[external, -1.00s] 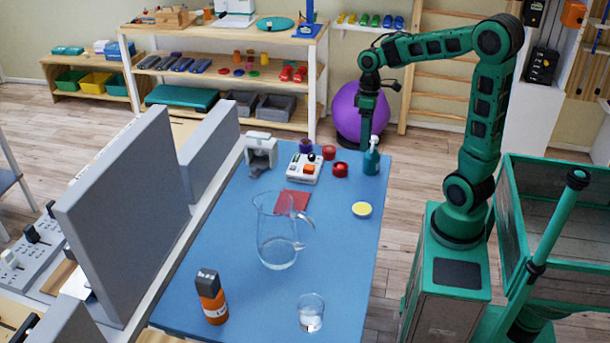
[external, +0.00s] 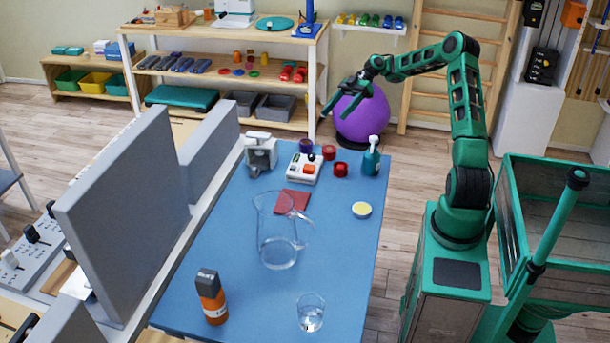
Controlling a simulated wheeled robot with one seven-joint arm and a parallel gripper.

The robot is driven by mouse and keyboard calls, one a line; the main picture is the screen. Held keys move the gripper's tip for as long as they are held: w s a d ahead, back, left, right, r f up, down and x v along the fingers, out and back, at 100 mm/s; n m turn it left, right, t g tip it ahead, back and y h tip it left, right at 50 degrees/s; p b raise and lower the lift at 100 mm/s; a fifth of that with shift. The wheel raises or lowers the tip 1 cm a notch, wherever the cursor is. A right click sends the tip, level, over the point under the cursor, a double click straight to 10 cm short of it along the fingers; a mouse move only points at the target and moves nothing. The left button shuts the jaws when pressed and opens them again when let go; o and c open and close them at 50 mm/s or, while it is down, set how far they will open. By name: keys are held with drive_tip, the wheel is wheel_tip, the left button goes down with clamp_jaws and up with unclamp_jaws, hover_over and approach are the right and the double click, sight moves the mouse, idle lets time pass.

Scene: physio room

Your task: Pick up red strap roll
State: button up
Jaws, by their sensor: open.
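Two small red rolls lie at the far end of the blue table (external: 345,260). One red roll (external: 340,170) is nearer, left of the green pump bottle. The other red roll (external: 329,152) is just behind it, beside a purple roll (external: 306,146). I cannot tell for certain which is the strap roll. My gripper (external: 334,100) is open and empty. It is in the air, above and beyond the rolls in the picture, in front of the purple ball, and touches none of them.
A green pump bottle (external: 371,158), a white device with coloured buttons (external: 304,169) and a grey-white device (external: 261,153) stand near the rolls. A glass jug (external: 277,240), a yellow disc (external: 361,209), a glass (external: 311,313) and an orange bottle (external: 212,298) are closer. The purple ball (external: 362,112) is behind.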

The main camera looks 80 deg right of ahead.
drive_tip(key=s+d+r+n+t+y, duration=0.2)
drive_tip(key=s+d+t, duration=0.15)
drive_tip(key=d, duration=0.35)
approach(329, 152)
drive_tip(key=d+f, duration=0.2)
drive_tip(key=shift+g+h, duration=0.25)
drive_tip(key=shift+h, duration=0.05)
drive_tip(key=x, duration=0.5)
drive_tip(key=shift+w+d+r, duration=0.15)
drive_tip(key=shift+r+x, duration=0.2)
drive_tip(key=shift+x, duration=1.15)
drive_tip(key=shift+r+x, duration=0.25)
drive_tip(key=shift+x, duration=1.05)
drive_tip(key=c, duration=1.1)
drive_tip(key=shift+c, duration=0.2)
